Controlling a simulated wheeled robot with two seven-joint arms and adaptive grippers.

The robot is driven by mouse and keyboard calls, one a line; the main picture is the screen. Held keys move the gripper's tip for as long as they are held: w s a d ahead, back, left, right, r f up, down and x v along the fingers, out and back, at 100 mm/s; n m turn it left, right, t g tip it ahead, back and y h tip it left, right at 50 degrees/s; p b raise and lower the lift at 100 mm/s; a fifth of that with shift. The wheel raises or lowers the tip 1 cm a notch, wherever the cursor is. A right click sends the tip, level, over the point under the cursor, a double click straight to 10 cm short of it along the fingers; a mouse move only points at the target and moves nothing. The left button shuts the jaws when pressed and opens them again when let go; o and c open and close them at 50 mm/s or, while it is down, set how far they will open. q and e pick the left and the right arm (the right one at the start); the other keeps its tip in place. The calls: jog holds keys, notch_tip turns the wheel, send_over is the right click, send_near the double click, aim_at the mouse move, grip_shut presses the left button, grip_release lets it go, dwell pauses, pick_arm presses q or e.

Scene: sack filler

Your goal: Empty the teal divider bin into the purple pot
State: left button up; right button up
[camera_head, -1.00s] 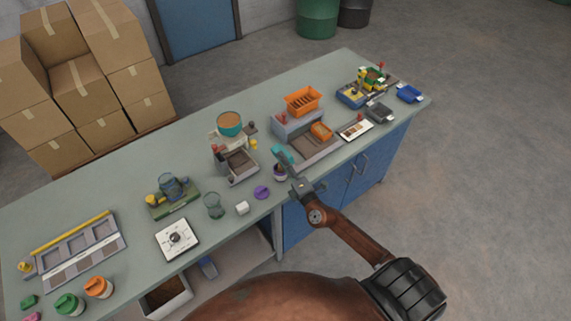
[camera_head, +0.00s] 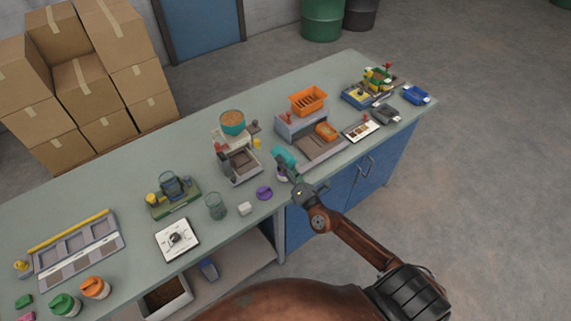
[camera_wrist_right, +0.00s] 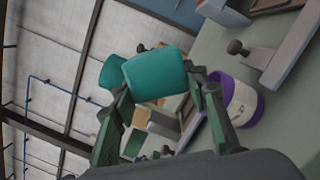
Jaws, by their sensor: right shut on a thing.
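The teal divider bin (camera_head: 284,155) is held by my right gripper (camera_head: 290,172) above the bench's front edge. In the right wrist view the bin (camera_wrist_right: 155,76) sits tilted between the two fingertips (camera_wrist_right: 160,92). Its inside and contents are hidden. The purple pot (camera_head: 281,174), with a pale label, stands on the bench just below the bin and is partly hidden by the gripper. In the wrist view the pot (camera_wrist_right: 240,100) shows to the right of the fingers, apart from the bin. My left gripper is out of view.
A purple lid (camera_head: 264,193) and a white cube (camera_head: 245,209) lie left of the pot. A machine with a teal hopper (camera_head: 232,123) stands behind. A grey tray station with an orange bin (camera_head: 308,100) is to the right. Some bench top is free behind.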

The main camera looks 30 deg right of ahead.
aim_at(288, 163)
jog(key=shift+r+m, duration=0.5)
jog(key=shift+m, duration=0.3)
jog(key=r+m+p, duration=0.1)
jog(key=m+p, duration=0.1)
jog(key=m, duration=0.1)
jog(key=shift+r+h, duration=0.3)
jog(key=shift+r, duration=0.1)
jog(key=shift+r+m+g+p, duration=0.2)
jog(key=shift+m+g+p, duration=0.1)
jog(key=shift+m, duration=0.2)
jog(key=shift+f, duration=0.1)
